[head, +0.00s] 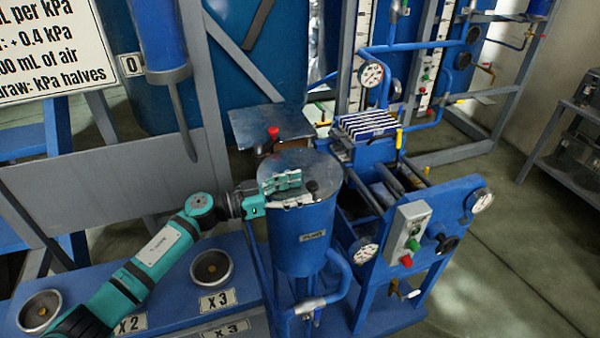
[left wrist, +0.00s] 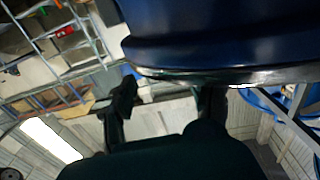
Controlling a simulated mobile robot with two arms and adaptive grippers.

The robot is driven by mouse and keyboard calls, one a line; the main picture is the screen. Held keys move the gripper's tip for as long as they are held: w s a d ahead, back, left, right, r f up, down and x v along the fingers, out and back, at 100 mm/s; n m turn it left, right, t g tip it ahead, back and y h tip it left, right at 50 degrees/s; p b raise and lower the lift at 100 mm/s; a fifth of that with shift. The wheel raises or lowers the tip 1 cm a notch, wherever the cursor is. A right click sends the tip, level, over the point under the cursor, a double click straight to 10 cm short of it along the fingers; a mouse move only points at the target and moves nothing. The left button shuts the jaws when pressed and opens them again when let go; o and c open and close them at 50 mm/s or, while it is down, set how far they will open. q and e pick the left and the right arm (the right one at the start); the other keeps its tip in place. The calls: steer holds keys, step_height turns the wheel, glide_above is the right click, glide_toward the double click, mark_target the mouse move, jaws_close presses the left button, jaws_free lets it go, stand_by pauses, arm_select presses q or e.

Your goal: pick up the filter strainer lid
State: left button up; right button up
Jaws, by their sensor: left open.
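A blue cylindrical vessel (head: 300,245) with a label on its front stands at the middle of the head view. A flat grey metal lid (head: 296,160) with a small dark knob (head: 312,186) covers its top. My left gripper (head: 290,190) reaches in from the left and is open over the near part of the lid, close to the knob. In the left wrist view my two dark fingers (left wrist: 168,103) stand apart, with the dark blue vessel (left wrist: 220,30) and a rim above them. I cannot tell whether the fingers touch the lid or knob.
A blue frame with gauges (head: 364,252) and a control box (head: 407,232) stands right of the vessel. A plate with a red knob (head: 273,132) lies behind it. A blue bench with round cups (head: 211,267) is at the lower left. Open floor lies at the right.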

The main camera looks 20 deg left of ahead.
arm_select(q)
steer(key=shift+x, duration=1.1)
jaws_close()
steer(key=shift+r, duration=0.1)
